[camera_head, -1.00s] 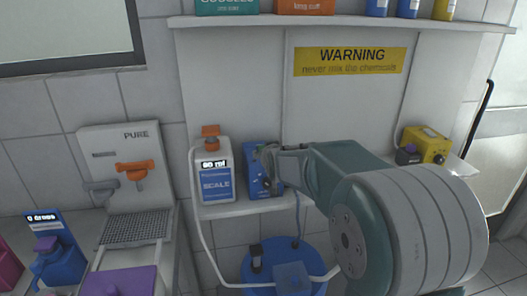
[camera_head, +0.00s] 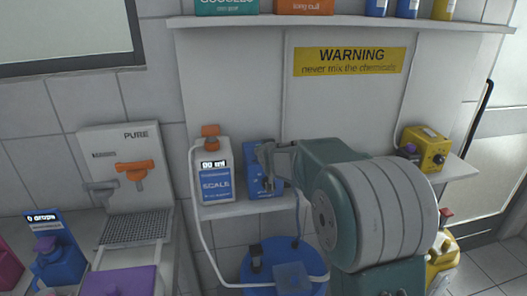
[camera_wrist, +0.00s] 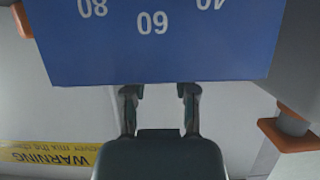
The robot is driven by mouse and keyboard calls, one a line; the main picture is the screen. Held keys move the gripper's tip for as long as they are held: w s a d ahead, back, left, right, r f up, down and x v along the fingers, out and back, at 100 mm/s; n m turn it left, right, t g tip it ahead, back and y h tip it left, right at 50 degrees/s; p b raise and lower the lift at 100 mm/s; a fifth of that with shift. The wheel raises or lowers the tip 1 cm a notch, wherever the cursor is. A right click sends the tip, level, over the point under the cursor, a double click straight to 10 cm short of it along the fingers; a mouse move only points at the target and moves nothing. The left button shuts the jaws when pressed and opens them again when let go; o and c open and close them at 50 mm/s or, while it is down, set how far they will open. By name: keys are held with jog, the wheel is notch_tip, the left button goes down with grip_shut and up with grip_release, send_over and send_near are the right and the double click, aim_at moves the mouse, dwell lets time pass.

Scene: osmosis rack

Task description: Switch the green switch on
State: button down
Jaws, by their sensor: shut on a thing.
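No green switch shows clearly in either view. A blue box (camera_head: 250,182) stands on the small shelf, right of the white scale bottle. My gripper (camera_head: 268,163) is at its front and hides part of it. In the wrist view the box's blue face (camera_wrist: 150,65) carries upside-down numbers 80, 60 and 40. My gripper (camera_wrist: 160,98) points at the lower edge of this face, and its fingertips disappear there. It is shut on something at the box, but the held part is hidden.
A white scale bottle (camera_head: 213,180) with an orange cap is close left of the blue box. A yellow box (camera_head: 433,146) with knobs stands at the shelf's right. A blue container (camera_head: 282,258) is below, with a hose. An upper shelf (camera_head: 340,20) runs above.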

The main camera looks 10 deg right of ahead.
jog(key=shift+w+r+g, duration=0.1)
jog(key=shift+w+g, duration=0.05)
jog(key=shift+g, duration=0.65)
jog(key=shift+w+r+g, duration=0.1)
jog(key=shift+g, duration=0.7)
jog(key=shift+c, duration=2)
grip_release()
jog(key=shift+a, duration=0.1)
jog(key=v, duration=1.1)
jog(key=shift+s+r, duration=0.2)
jog(key=shift+r, duration=0.1)
